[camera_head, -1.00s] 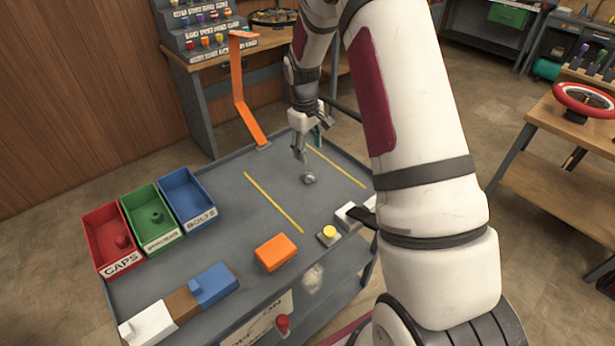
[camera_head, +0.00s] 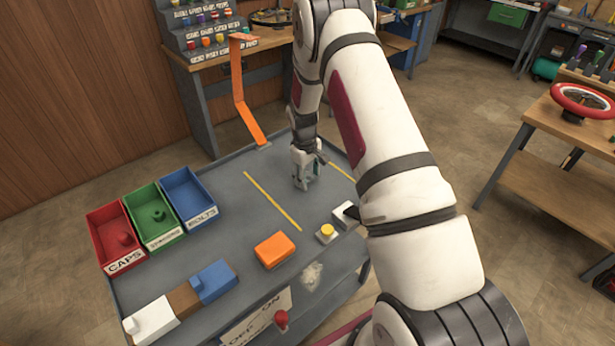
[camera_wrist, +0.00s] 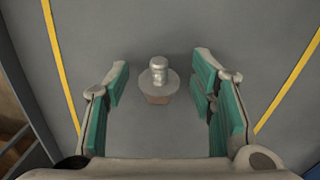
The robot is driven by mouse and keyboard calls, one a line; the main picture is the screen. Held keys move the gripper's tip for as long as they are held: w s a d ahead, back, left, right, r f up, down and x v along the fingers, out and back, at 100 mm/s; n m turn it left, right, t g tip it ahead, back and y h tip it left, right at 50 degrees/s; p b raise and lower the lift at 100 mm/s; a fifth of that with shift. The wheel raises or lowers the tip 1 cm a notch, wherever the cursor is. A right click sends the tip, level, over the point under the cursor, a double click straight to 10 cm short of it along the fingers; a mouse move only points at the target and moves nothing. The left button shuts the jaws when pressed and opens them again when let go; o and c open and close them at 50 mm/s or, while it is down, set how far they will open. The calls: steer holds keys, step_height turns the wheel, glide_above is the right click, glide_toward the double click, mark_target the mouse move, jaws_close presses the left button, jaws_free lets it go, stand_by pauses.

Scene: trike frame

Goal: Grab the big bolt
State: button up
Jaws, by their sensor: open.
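The big bolt (camera_wrist: 159,77) shows in the wrist view as a silver head on a round grey flange, standing on the table between the two yellow lines. A small brownish part shows at the flange's near edge. My gripper (camera_wrist: 161,82) is open, with one green-padded finger on each side of the bolt and a gap on both sides. In the head view my gripper (camera_head: 306,184) is low over the table between the yellow lines, and it hides the bolt there.
Red (camera_head: 100,222), green (camera_head: 139,202) and blue (camera_head: 177,187) bins stand at the table's left. An orange block (camera_head: 274,250), a yellow button (camera_head: 327,231) and a white block (camera_head: 344,213) lie nearer. An orange bent strip (camera_head: 240,95) rises at the back edge.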

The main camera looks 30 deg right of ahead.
jaws_close()
steer(key=shift+r, duration=0.1)
stand_by(0.3)
